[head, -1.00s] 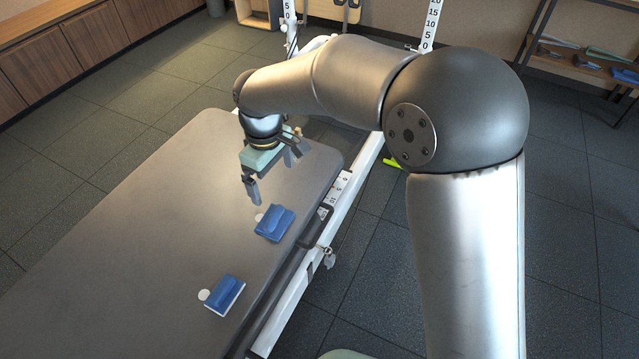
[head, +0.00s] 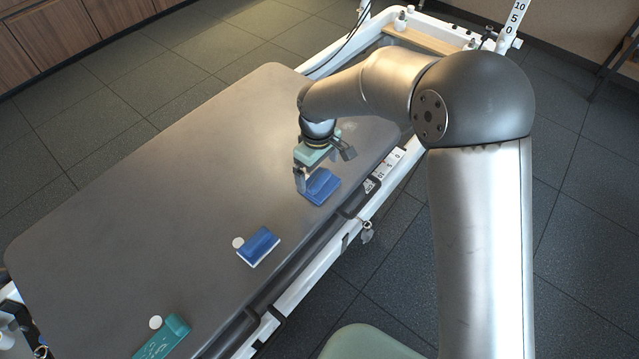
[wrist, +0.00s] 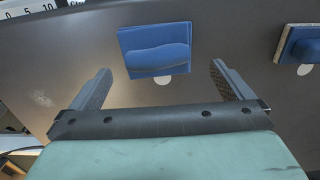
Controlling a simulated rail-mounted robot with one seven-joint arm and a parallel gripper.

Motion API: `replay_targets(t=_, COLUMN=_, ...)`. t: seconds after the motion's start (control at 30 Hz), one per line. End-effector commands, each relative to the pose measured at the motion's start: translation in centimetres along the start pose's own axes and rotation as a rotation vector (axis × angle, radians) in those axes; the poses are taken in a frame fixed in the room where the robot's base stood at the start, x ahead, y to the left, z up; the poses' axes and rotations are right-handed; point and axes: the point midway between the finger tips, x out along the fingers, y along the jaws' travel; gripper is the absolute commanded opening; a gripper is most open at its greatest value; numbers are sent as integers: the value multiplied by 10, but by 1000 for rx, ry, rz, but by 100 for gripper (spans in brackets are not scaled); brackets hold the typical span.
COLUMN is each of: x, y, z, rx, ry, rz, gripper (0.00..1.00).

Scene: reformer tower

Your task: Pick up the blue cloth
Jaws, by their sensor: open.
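The blue cloth (head: 322,187) lies folded on the grey padded top, near its right-hand edge in the head view. In the wrist view the cloth (wrist: 155,50) is ahead of my gripper (wrist: 161,70), roughly centred between the two open fingers, with its far edge beyond the fingertips. In the head view my gripper (head: 322,170) is open and empty, just above and behind the cloth; one finger overlaps the cloth's left side in the picture. I cannot tell whether it touches.
A second blue item (head: 260,247) with a pale underside lies nearer on the grey top (head: 150,200); it also shows at the wrist view's right edge (wrist: 303,45). A teal item (head: 163,338) lies nearer still. White discs lie beside them. A white rail with clamps runs along the right.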

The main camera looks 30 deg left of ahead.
Motion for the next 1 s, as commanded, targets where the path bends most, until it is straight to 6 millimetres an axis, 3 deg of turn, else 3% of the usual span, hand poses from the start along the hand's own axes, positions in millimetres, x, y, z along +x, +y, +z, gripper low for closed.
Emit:
replay_targets(t=0.3, x=46, y=4, z=-2, rx=0, ry=-1, rz=-1, gripper=100)
replay_targets(t=0.57, x=48, y=4, z=-3, rx=0, ry=0, rz=0, gripper=100)
replay_targets(t=0.7, x=48, y=4, z=-3, rx=0, ry=0, rz=0, gripper=63)
replay_targets(t=1.0, x=46, y=4, z=-3, rx=0, ry=1, rz=0, gripper=60)
